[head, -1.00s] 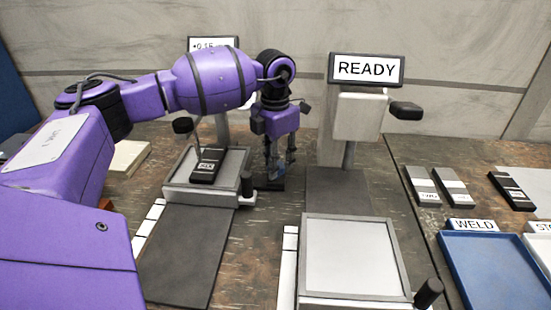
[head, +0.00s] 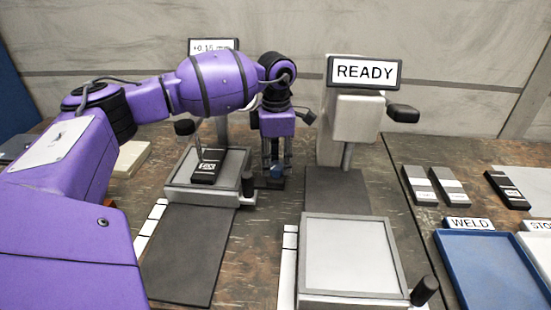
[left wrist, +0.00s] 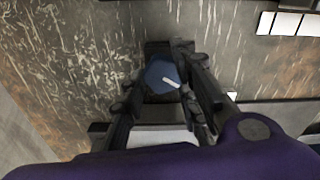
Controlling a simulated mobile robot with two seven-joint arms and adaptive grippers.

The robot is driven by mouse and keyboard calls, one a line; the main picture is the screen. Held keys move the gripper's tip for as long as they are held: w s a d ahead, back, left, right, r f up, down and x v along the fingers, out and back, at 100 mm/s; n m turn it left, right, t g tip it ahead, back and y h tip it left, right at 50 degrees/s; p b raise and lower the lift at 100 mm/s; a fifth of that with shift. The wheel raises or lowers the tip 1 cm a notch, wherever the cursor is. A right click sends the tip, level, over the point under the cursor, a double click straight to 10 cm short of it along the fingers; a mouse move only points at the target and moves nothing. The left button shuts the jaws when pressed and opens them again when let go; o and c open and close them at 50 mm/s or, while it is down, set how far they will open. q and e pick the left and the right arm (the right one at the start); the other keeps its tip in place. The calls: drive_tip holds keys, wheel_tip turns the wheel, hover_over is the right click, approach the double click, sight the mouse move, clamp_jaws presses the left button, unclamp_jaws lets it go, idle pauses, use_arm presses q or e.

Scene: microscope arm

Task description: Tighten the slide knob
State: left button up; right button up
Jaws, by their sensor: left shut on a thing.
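The slide knob (left wrist: 162,76) is a small blue knob with a white pointer mark. In the head view the knob (head: 277,171) sits on a dark base just right of the left stage (head: 178,187). My left gripper (head: 276,166) points down over it, with its fingers shut on the knob's sides. In the left wrist view the fingers of my left gripper (left wrist: 165,88) stand on both sides of the knob, and its marked top shows between them. A black labelled block (head: 220,167) lies on the left stage. My right gripper is in neither view.
A second station stands to the right, with a READY display (head: 364,72) and a pale stage (head: 350,255). The left station's display (head: 213,45) is partly hidden by my arm. Farther right are labelled blocks (head: 419,185) and a blue WELD tray (head: 490,270).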

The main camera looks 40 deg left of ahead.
use_arm(q)
drive_tip(key=m, duration=0.4)
drive_tip(key=shift+w+a+r, duration=0.15)
drive_tip(key=shift+w+r, duration=0.15)
drive_tip(key=m, duration=0.7)
drive_tip(key=shift+w+d+m, duration=0.1)
drive_tip(key=shift+d+m, duration=0.15)
drive_tip(key=shift+m, duration=0.15)
drive_tip(key=shift+d+m, duration=0.15)
drive_tip(key=shift+m, duration=1.75)
drive_tip(key=shift+d, duration=0.1)
drive_tip(key=o, duration=1)
drive_tip(key=shift+f, duration=0.2)
